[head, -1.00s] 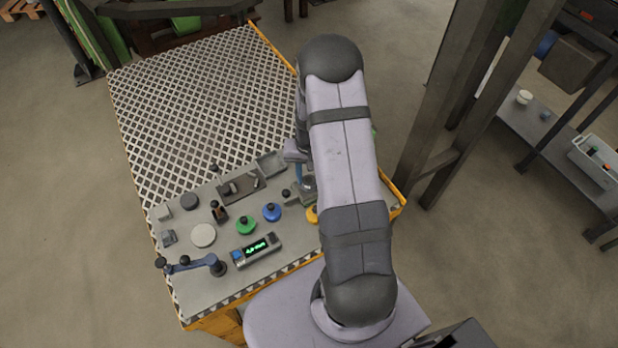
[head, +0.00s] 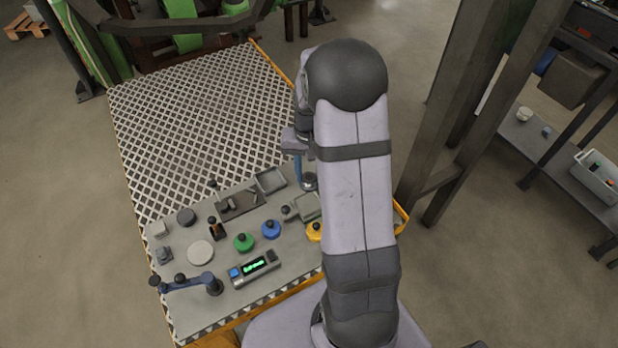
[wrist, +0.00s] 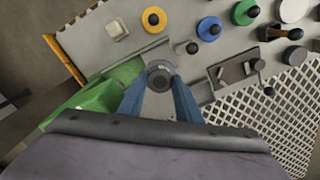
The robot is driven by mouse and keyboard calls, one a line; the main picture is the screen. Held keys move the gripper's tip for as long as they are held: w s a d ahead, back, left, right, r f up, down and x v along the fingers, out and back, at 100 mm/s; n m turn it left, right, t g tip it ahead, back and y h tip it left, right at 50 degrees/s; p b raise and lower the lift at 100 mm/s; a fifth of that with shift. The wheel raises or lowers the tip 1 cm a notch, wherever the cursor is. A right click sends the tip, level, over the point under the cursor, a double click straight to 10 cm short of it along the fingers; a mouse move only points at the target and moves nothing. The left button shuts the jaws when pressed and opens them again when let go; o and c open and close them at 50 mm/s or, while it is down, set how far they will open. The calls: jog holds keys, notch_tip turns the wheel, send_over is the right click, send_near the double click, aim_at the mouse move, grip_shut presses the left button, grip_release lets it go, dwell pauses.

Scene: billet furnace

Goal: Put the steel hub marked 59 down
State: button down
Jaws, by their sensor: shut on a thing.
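The steel hub (wrist: 160,75) is a round grey piece with a dark centre, held between the blue fingers of my gripper (wrist: 160,88) in the wrist view. In the head view the hub (head: 309,182) shows at the fingertips of my gripper (head: 301,172), beside my arm. It appears above the far right part of the bench; its height is hard to judge. No number can be read on it. A shallow grey square tray (head: 271,180) lies left of it, and another tray (head: 307,207) lies nearer, partly hidden by my arm.
Knobbed green (head: 243,242), blue (head: 270,229) and yellow (head: 314,231) discs stand near a lit display box (head: 254,268). A blue lever (head: 192,281) is at the left. A green part (wrist: 98,97) lies left of the fingers. A steel post (head: 465,130) rises at the right.

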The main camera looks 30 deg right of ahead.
jog(key=w+a+f+b, duration=0.2)
jog(key=w+b, duration=0.3)
jog(key=w, duration=0.3)
jog(key=b, duration=0.1)
send_over(271, 182)
jog(key=shift+w+f, duration=0.1)
jog(key=shift+f, duration=4.85)
jog(key=shift+f, duration=0.1)
jog(key=shift+f+b, duration=0.1)
jog(key=shift+b, duration=0.2)
jog(key=c, duration=1.6)
grip_release()
jog(key=shift+o, duration=0.2)
notch_tip(271, 182, up, 12)
jog(key=b, duration=0.2)
jog(key=shift+r+b, duration=0.2)
jog(key=shift+b, duration=0.1)
